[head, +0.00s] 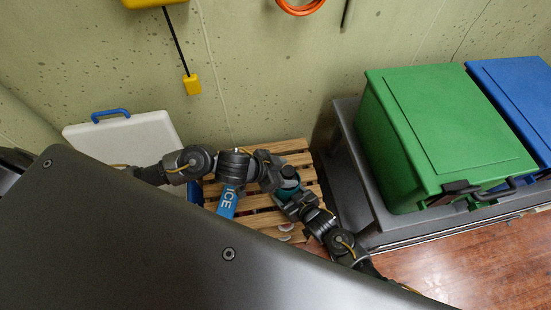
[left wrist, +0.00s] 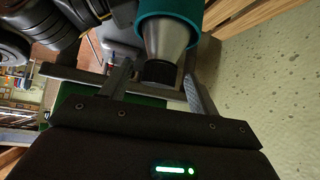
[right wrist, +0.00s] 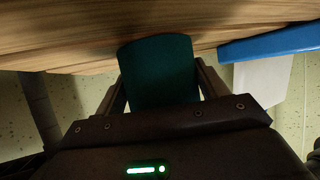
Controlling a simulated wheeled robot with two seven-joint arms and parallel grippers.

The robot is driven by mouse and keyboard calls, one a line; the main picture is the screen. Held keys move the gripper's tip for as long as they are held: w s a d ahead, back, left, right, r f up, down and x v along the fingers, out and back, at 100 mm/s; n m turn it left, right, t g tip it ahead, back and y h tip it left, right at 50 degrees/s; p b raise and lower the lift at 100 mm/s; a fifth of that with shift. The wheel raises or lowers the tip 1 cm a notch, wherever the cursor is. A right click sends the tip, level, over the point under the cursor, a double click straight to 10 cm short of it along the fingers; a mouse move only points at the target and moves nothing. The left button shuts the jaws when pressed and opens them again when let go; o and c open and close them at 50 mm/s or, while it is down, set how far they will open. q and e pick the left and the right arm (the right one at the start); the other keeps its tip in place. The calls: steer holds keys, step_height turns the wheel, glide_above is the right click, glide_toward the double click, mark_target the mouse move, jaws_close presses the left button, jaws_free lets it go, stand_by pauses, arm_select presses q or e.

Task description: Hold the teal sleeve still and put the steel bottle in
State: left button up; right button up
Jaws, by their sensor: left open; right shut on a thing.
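The teal sleeve (head: 287,193) stands on the slatted wooden table (head: 262,220) in the head view. The steel bottle (left wrist: 166,40) shows in the left wrist view with its tapered steel shoulder and black cap coming out of the teal sleeve (left wrist: 185,8); its lower part is hidden inside. My left gripper (left wrist: 155,78) is open, with its fingers apart on either side of the cap. My right gripper (head: 292,203) is shut on the sleeve, which fills the space between its fingers in the right wrist view (right wrist: 160,75).
A blue block marked ICE (head: 227,203) lies left of the sleeve. A white lid with a blue handle (head: 125,140) is at the left. A green bin (head: 440,130) and a blue bin (head: 515,90) stand on a dark platform (head: 350,170) at the right. The wall is close behind.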

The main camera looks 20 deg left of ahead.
arm_select(q)
steer(key=v, duration=1.1)
steer(key=shift+r, duration=0.15)
arm_select(e)
steer(key=o, duration=0.9)
steer(key=shift+c, duration=0.2)
steer(key=v, duration=1.2)
arm_select(q)
steer(key=shift+r, duration=0.1)
arm_select(e)
steer(key=shift+r, duration=0.1)
